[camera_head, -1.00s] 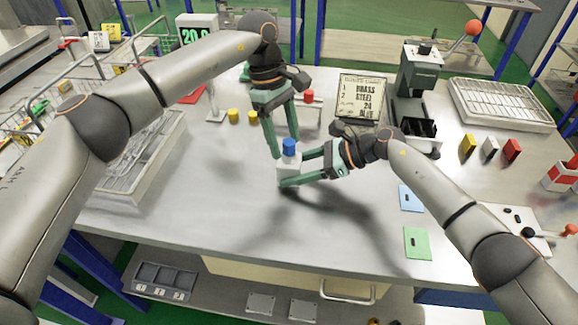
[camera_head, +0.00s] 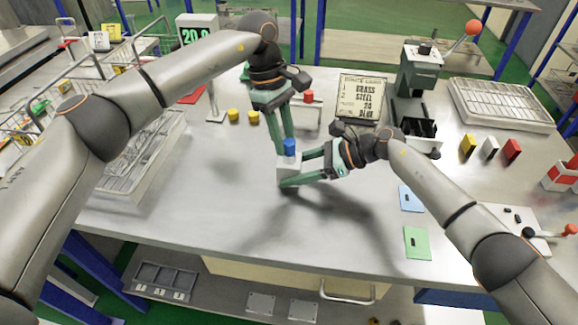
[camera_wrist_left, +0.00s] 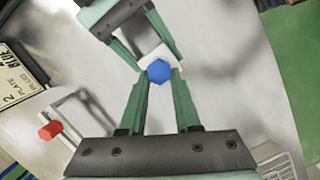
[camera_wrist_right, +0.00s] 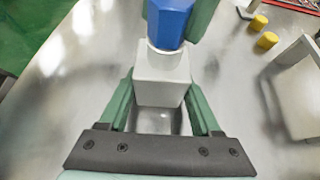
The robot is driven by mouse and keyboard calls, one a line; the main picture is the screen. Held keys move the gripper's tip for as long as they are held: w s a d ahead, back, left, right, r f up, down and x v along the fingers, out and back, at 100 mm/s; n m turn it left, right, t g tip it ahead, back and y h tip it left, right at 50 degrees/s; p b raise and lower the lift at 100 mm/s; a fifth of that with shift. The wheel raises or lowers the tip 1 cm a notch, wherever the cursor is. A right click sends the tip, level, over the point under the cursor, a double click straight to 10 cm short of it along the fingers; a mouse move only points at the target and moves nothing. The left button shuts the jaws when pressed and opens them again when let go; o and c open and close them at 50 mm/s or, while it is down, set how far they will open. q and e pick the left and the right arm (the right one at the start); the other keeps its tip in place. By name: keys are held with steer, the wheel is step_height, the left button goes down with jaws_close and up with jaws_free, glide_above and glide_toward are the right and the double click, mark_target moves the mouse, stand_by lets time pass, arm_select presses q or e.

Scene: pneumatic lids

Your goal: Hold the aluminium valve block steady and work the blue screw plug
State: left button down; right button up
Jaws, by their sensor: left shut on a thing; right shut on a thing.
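The pale valve block (camera_head: 288,166) is above the middle of the bench, upright, with the blue screw plug (camera_head: 289,147) in its top. My right gripper (camera_head: 292,175) is shut on the block from the right side; the right wrist view shows its fingers on both sides of the block (camera_wrist_right: 160,78). My left gripper (camera_head: 286,143) comes down from above and is shut on the blue plug. In the left wrist view its fingertips flank the blue hexagonal head (camera_wrist_left: 159,71). Plug threads are hidden.
A printed card (camera_head: 360,98) stands behind the block. A small stand with a red cap (camera_head: 308,96) and yellow caps (camera_head: 234,115) are behind. A lever press (camera_head: 420,70) is back right. A wire basket (camera_head: 150,150) is left. The front bench is clear.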

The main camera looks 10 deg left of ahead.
arm_select(q)
steer(key=n, duration=0.2)
steer(key=n+t, duration=0.1)
steer(key=shift+s+n, duration=0.25)
steer(key=shift+n, duration=0.15)
steer(key=n+t, duration=0.1)
steer(key=n, duration=0.3)
steer(key=shift+s, duration=0.2)
steer(key=n, duration=0.2)
steer(key=n+t, duration=0.1)
steer(key=n, duration=0.4)
steer(key=shift+s+d+t, duration=0.2)
steer(key=shift+s+t, duration=0.1)
steer(key=shift+s, duration=0.05)
steer(key=shift+n+y, duration=0.3)
steer(key=shift+n, duration=0.3)
